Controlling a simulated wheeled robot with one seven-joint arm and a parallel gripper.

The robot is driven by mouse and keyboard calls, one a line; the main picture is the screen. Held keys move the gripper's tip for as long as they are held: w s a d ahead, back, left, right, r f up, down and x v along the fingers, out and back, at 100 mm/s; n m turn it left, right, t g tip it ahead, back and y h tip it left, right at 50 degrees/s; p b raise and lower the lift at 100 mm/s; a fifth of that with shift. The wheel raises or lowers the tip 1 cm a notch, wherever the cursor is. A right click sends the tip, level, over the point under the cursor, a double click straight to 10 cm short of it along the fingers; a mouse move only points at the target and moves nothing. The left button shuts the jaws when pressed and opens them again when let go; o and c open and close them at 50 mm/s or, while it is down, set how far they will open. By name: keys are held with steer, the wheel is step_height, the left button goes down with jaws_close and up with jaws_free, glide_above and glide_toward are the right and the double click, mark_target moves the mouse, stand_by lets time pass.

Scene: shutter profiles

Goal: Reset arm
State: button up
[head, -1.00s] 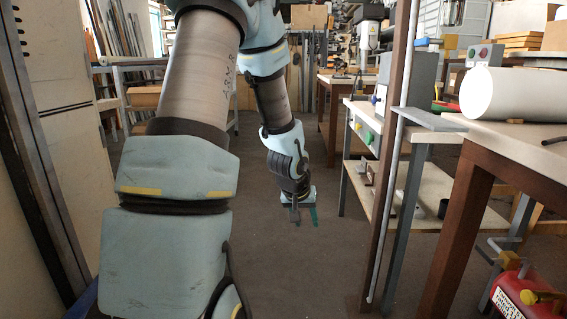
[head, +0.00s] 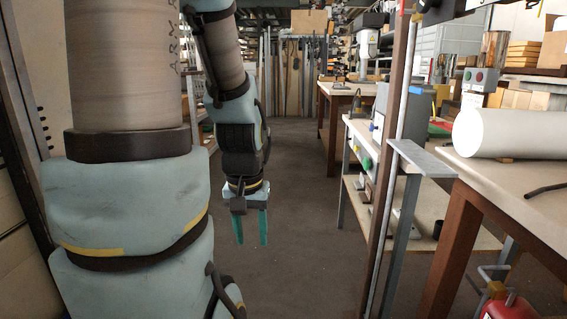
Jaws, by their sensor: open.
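My gripper (head: 252,228) hangs from my arm left of the middle of the head view, pointing down over the bare floor. Its two teal fingers are apart and nothing shows between them. My arm covers much of the left side of the view. The gripper is well clear of the benches on the right.
A white cylinder (head: 508,133) lies on a wooden workbench (head: 498,186) at the right. A brown post with a pale rod (head: 393,160) stands left of it. A low shelf bench (head: 430,212) is behind. A red object (head: 508,306) sits at the bottom right. The floor (head: 305,230) in the middle is clear.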

step_height(320, 180, up, 18)
steer(key=p, duration=1.5)
steer(key=shift+f, duration=0.1)
